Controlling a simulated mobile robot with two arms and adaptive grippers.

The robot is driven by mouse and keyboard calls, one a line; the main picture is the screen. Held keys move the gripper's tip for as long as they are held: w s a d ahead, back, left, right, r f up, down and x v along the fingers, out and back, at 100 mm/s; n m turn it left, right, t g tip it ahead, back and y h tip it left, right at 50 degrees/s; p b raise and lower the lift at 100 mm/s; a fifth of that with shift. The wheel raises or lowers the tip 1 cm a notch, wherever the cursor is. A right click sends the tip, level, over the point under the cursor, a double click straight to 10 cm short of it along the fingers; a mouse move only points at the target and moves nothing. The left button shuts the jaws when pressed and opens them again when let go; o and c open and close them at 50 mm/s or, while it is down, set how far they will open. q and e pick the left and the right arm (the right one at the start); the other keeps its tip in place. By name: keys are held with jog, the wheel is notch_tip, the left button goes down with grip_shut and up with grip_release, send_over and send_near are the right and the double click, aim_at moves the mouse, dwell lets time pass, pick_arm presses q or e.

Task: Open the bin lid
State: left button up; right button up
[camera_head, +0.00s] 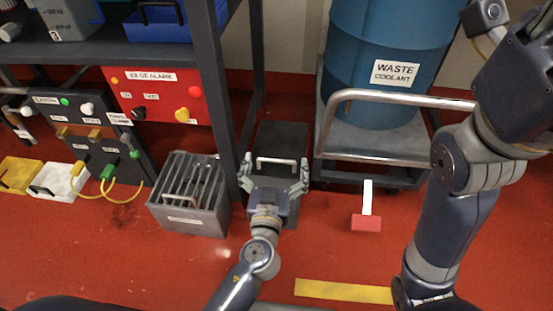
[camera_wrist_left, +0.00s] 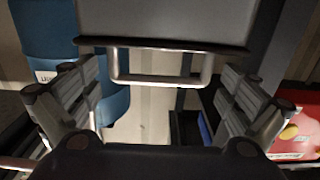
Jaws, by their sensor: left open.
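A dark bin with a black lid (camera_head: 282,140) stands on the floor between the shelf post and the cart in the head view. The lid looks closed, though the bin's lower part is mostly hidden by my arm. A silver U-shaped handle (camera_head: 277,161) sits at the lid's near edge. My left gripper (camera_head: 275,168) is open, its fingers spread to either side of the handle. In the left wrist view the handle (camera_wrist_left: 160,80) hangs below the panel's dark edge, between the open fingers and apart from them. My right gripper is out of view.
A grey slatted crate (camera_head: 180,218) stands left of the bin. A metal cart (camera_head: 345,145) carrying a blue coolant drum (camera_head: 385,40) stands right. Shelving and control panels are at left; the front floor is mostly clear.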

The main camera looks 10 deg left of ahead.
pick_arm(q)
jog(key=shift+w, duration=0.45)
